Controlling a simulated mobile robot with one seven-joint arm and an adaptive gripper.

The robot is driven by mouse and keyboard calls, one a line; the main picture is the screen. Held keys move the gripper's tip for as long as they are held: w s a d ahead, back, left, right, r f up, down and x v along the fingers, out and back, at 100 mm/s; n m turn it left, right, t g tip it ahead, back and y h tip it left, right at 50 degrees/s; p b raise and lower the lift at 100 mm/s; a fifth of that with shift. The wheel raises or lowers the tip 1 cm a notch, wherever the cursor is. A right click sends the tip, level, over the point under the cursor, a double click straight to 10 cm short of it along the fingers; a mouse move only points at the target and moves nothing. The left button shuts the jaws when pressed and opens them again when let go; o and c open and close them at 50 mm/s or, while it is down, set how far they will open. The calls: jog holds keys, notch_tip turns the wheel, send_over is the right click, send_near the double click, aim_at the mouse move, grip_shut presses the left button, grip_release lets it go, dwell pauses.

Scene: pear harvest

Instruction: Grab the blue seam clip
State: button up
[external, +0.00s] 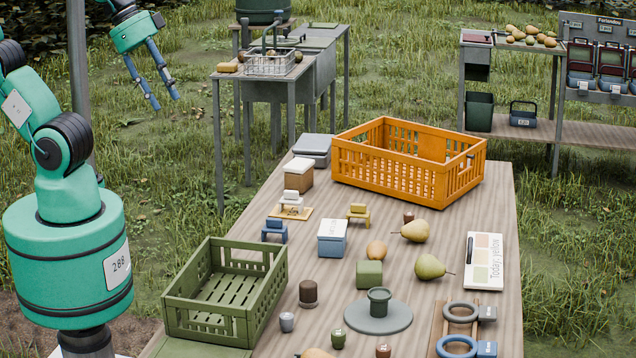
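A small dark blue piece with a raised block and short legs (274,231), which looks like the blue seam clip, stands on the wooden table behind the green crate. A yellow piece of similar shape (358,214) stands to its right, and a white one (291,200) sits on a small yellow-brown board behind it. My gripper (165,100) hangs at the upper left, over the grass and off the table. Its two long fingers are spread with nothing between them. It is well apart from the blue piece.
An empty green slatted crate (243,315) stands at the table's near left. An orange crate (440,186) stands at the back. A white-lidded blue box (332,240), pears (430,267), a green block (369,274) and a round grey plate (378,323) crowd the middle.

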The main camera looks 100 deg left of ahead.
jog(key=shift+o, duration=0.7)
jog(key=shift+w+a, duration=0.1)
jog(key=w+a+f+g, duration=0.3)
jog(key=w+a+f, duration=0.6)
jog(key=w+a, duration=0.4)
jog(key=w+a+f+g+p, duration=0.1)
jog(key=w+a+f+g, duration=0.1)
jog(key=a+f, duration=1.3)
notch_tip(320, 180, down, 3)
jog(key=shift+w+a+f+g, duration=0.15)
jog(key=shift+w+g, duration=0.15)
jog(key=shift+w, duration=0.25)
